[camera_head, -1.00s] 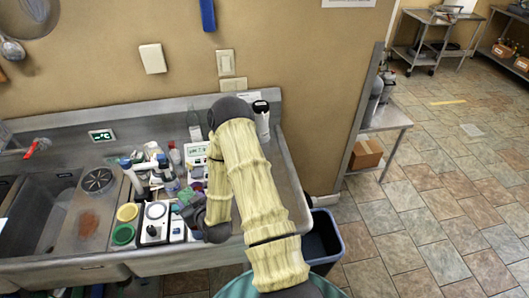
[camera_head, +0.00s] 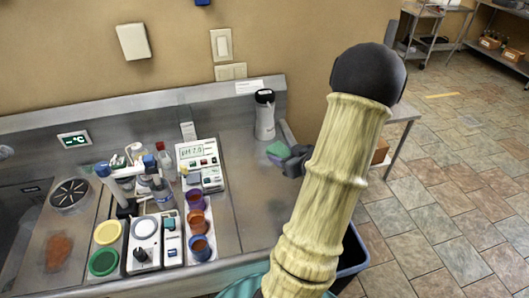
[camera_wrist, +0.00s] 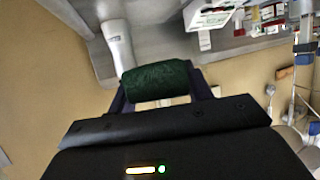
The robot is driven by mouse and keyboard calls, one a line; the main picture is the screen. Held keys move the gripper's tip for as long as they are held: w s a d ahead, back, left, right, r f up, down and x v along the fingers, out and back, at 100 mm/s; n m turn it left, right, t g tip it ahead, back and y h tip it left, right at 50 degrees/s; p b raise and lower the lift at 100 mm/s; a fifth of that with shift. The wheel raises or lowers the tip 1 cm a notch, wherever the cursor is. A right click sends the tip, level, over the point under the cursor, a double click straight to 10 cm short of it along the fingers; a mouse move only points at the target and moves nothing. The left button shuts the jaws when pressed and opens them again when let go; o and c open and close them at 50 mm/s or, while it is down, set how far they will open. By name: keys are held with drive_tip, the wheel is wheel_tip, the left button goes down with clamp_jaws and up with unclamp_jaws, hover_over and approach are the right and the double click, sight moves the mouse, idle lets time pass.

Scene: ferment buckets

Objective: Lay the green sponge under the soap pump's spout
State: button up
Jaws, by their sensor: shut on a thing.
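The green sponge (camera_head: 276,149) is gripped in my gripper (camera_head: 291,160), over the right end of the steel counter. In the wrist view the dark green sponge (camera_wrist: 155,81) spans the gap between the two fingers of my gripper (camera_wrist: 158,86). The soap pump (camera_head: 265,117) is a white upright bottle with a black top, at the back right of the counter against the backsplash. It also shows in the wrist view (camera_wrist: 118,45), just beyond the sponge. The sponge is nearer the front than the pump and apart from it. I cannot make out its spout.
A pH meter (camera_head: 200,163), several coloured cups, bottles and a small stirrer unit (camera_head: 147,238) crowd the counter's middle. The counter (camera_head: 245,200) between the cups and my arm is clear. A blue bin (camera_head: 352,252) stands below the right edge.

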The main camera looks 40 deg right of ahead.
drive_tip(key=shift+s+d+f, duration=0.1)
drive_tip(key=shift+s+d, duration=0.2)
drive_tip(key=shift+s, duration=0.2)
drive_tip(key=shift+s+d+f, duration=0.1)
drive_tip(key=shift+s+d, duration=0.2)
drive_tip(key=shift+s, duration=0.2)
drive_tip(key=shift+r, duration=0.1)
drive_tip(key=shift+w, duration=0.1)
drive_tip(key=w+d+f+p, duration=0.1)
drive_tip(key=w+d, duration=0.3)
drive_tip(key=w, duration=0.4)
drive_tip(key=w+d+f+p, duration=0.2)
drive_tip(key=w+d+p, duration=0.2)
drive_tip(key=w, duration=0.5)
drive_tip(key=shift+d, duration=0.7)
drive_tip(key=shift+f, duration=0.15)
